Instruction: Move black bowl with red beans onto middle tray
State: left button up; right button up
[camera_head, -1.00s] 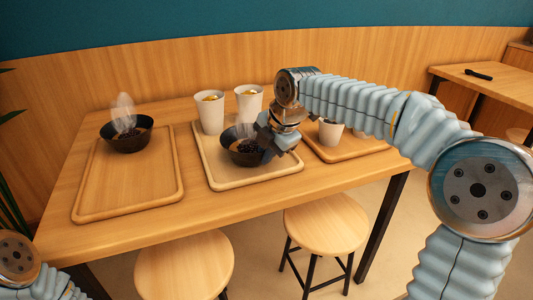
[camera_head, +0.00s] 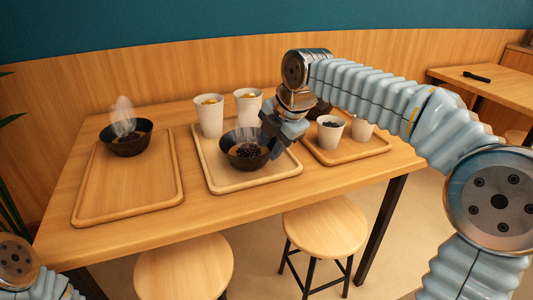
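A black bowl with dark beans (camera_head: 245,149) stands on the middle tray (camera_head: 228,187), in front of two white cups. A little steam rises from it. My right gripper (camera_head: 275,151) is just right of this bowl, pointing down by its rim; I cannot tell whether it touches the rim or how far the fingers are apart. Another black bowl with dark beans (camera_head: 127,137) stands at the back of the left tray (camera_head: 127,186). A third dark bowl (camera_head: 320,109) is partly hidden behind my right arm, by the right tray (camera_head: 347,156). My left gripper is out of view.
Two white cups with yellow topping (camera_head: 209,118) stand at the back of the middle tray. White cups (camera_head: 330,132) stand on the right tray. Two round stools (camera_head: 325,224) stand before the table. The front of the left tray is bare.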

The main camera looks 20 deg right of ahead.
jog(key=v, duration=0.7)
jog(key=shift+p, duration=0.35)
